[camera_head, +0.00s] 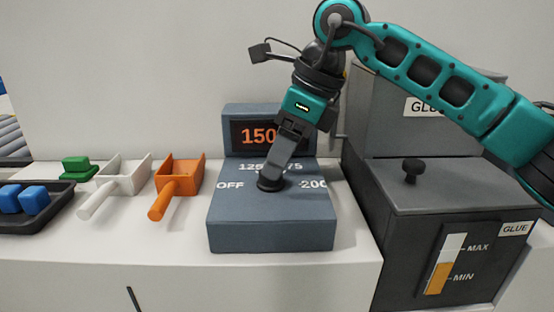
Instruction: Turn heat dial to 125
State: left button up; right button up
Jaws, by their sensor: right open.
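The heat dial (268,184) is a small dark round knob on top of the blue-grey heat control box (271,234). Its scale reads OFF at left, 125 and 175 at the back, and 200 at right. The orange display (258,134) behind it reads 150, its right end partly hidden by my gripper. My right gripper (273,178) points down with its fingertips at the dial. It is open, and I cannot tell whether the fingers touch the knob. My left gripper is not in view.
A dark glue tank (450,200) with a lid knob (413,170) stands close on the right. An orange scoop (178,186) and a white scoop (118,183) lie left of the box.

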pick_arm(q)
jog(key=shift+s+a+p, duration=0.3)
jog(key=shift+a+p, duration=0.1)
jog(key=shift+p, duration=0.2)
pick_arm(e)
jog(key=v, duration=1)
jog(key=shift+d+r, duration=0.15)
jog(key=shift+r, duration=0.1)
